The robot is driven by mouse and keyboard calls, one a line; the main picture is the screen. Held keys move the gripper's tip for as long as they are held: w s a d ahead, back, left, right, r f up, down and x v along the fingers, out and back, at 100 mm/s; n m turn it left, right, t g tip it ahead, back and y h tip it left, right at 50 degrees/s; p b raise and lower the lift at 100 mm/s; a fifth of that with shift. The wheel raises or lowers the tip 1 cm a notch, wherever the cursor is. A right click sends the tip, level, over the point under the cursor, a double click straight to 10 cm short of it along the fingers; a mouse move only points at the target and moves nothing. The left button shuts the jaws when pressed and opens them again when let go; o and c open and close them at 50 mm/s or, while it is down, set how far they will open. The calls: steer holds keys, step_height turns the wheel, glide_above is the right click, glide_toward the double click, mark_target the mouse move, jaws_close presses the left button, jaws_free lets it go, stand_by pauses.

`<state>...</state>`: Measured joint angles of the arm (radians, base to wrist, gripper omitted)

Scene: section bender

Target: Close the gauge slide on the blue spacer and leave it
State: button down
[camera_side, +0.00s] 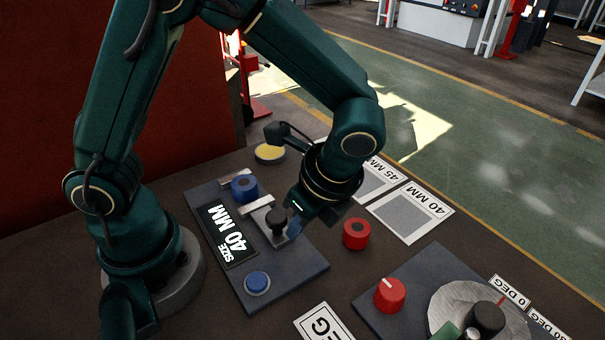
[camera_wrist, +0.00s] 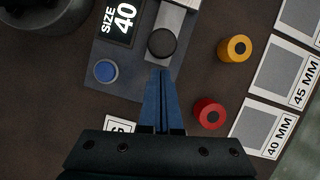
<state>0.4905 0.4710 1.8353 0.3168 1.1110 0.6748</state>
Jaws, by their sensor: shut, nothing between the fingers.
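The blue spacer (camera_side: 244,188) stands on the gauge plate (camera_side: 302,272) between a metal end stop (camera_side: 236,177) and the jaw of the gauge slide (camera_side: 257,204). The jaw is close against the spacer; I cannot tell whether they touch. The slide's black knob (camera_side: 277,217) also shows in the wrist view (camera_wrist: 162,43). The gauge display (camera_side: 228,233) reads SIZE 40 MM. My gripper (camera_side: 292,230) is shut and empty, low beside the knob. In the wrist view its blue fingertips (camera_wrist: 160,71) are together just below the knob. The spacer is out of the wrist view.
A blue button (camera_side: 257,282) is on the plate's near end. A red spacer (camera_side: 356,233) stands to the right; an orange one (camera_wrist: 235,47) shows in the wrist view. Labelled 45 MM and 40 MM cards (camera_side: 412,211) lie beyond. A bender (camera_side: 480,312) stands at lower right.

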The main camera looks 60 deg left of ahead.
mark_target(275, 209)
steer(key=shift+a, duration=0.3)
steer(key=a, duration=0.5)
steer(key=shift+s, duration=0.1)
steer(key=shift+s+a, duration=0.1)
steer(key=shift+a, duration=0.2)
steer(key=shift+h, duration=0.4)
steer(key=d, duration=0.2)
steer(key=w+d, duration=0.1)
steer(key=d, duration=0.2)
steer(key=shift+w+d, duration=0.1)
steer(key=shift+d, duration=0.1)
steer(key=d+v, duration=0.1)
steer(key=v, duration=0.9)
steer(key=shift+d+n, duration=0.25)
steer(key=shift+n, duration=0.05)
